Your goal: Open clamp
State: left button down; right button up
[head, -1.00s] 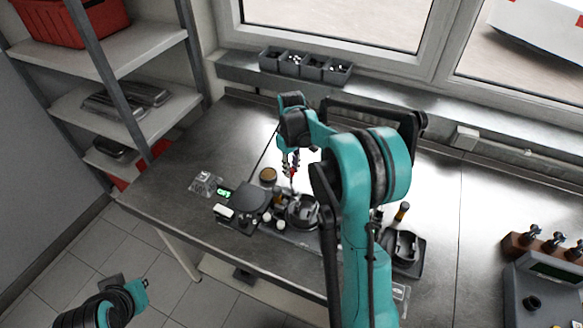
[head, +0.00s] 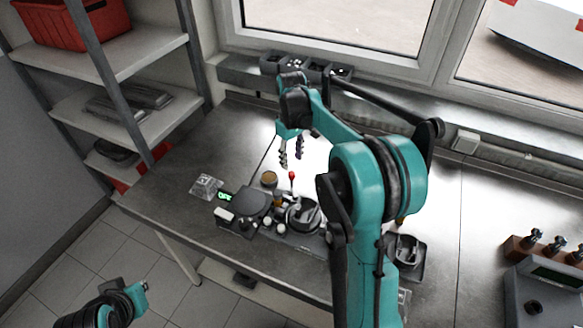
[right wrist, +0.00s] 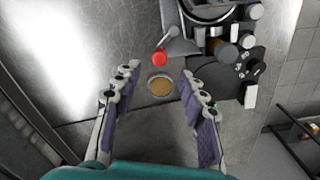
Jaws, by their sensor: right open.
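The clamp's red knob (head: 292,175) stands at the back side of a dark fixture (head: 303,212) on the workbench. In the right wrist view the red knob (right wrist: 159,57) sits at the end of a grey metal lever (right wrist: 175,40) that sticks out from the round fixture. My right gripper (head: 291,161) is open and empty, just above and behind the knob. In the right wrist view its fingers (right wrist: 159,72) are spread wide on both sides, with the knob beyond the tips, apart from them. My left gripper is out of view; only part of my left arm shows at bottom left.
A round brass-coloured piece (right wrist: 160,86) lies between the fingers in the right wrist view. Small bins (head: 312,66) line the sill.

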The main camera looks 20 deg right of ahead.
notch_tip(320, 180, up, 5)
jog(key=shift+r, duration=0.15)
dwell(0.5)
jog(key=s+a+m+t+b, duration=0.1)
jog(key=s+a+t, duration=0.1)
jog(key=s+a, duration=0.3)
jog(key=s+a+m+t+b, duration=0.1)
jog(key=s+a+t+b, duration=0.1)
jog(key=s, duration=0.5)
jog(key=s+a+f+m+t+b, duration=0.1)
jog(key=s+a+f+t+b, duration=0.1)
jog(key=s+f, duration=0.6)
jog(key=s+a+t, duration=0.1)
jog(key=s+a, duration=0.1)
jog(key=s, duration=0.1)
jog(key=shift+s+a+f+m, duration=0.25)
jog(key=shift+f+m, duration=0.05)
jog(key=shift+m, duration=0.1)
